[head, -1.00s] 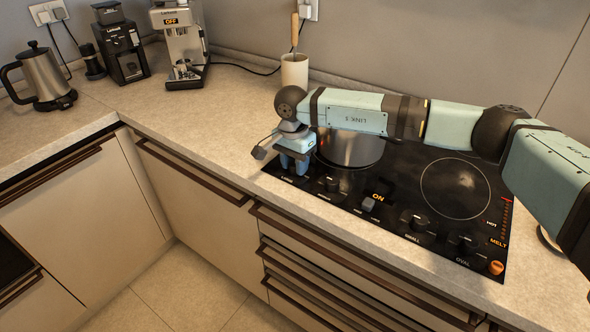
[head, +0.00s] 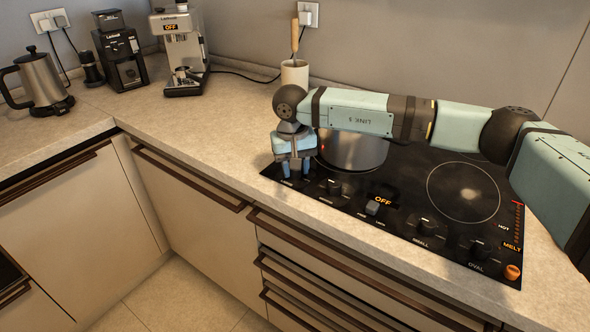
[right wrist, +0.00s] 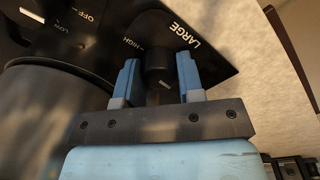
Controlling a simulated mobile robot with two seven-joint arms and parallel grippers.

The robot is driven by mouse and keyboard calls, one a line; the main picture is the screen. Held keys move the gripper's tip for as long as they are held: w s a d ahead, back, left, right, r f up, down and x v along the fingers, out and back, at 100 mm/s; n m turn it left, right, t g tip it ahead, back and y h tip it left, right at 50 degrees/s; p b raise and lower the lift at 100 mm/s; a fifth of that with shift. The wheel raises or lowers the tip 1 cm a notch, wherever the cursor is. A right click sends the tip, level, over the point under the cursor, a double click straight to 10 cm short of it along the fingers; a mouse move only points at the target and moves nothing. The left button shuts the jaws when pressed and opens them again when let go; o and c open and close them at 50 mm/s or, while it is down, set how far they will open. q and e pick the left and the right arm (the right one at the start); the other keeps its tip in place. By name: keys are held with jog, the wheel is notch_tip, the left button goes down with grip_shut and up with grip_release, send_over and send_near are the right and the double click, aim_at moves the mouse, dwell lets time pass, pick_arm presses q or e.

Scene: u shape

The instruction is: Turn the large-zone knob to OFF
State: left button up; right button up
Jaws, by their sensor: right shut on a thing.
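The large-zone knob (right wrist: 158,58) is a black knob beside the white word LARGE on the black cooktop (head: 325,195). In the right wrist view it stands between the two blue fingers of my right gripper (right wrist: 158,78), which is shut on it. A small light mark shows on the knob's lower side; I cannot tell which setting it points to. In the head view my right gripper (head: 296,170) is at the cooktop's front left corner and hides this knob. My left gripper is not in view.
A metal pot (head: 352,150) stands on the burner right behind my gripper. Several other knobs (head: 427,226) line the front edge. An orange OFF display (head: 383,201) glows above a small grey switch (head: 373,208). A coffee machine (head: 180,50) and kettle (head: 42,85) stand far left.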

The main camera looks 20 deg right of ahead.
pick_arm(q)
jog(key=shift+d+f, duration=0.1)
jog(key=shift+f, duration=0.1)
pick_arm(e)
jog(key=shift+n, duration=0.6)
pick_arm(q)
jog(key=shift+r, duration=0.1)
pick_arm(e)
jog(key=o, duration=0.9)
jog(key=shift+r, duration=0.1)
pick_arm(q)
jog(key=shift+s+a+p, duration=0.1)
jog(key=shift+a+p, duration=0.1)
jog(key=shift+p, duration=0.2)
pick_arm(e)
jog(key=shift+a+r, duration=0.2)
jog(key=shift+r, duration=3.25)
jog(key=shift+a+r, duration=0.15)
jog(key=shift+r, duration=3.25)
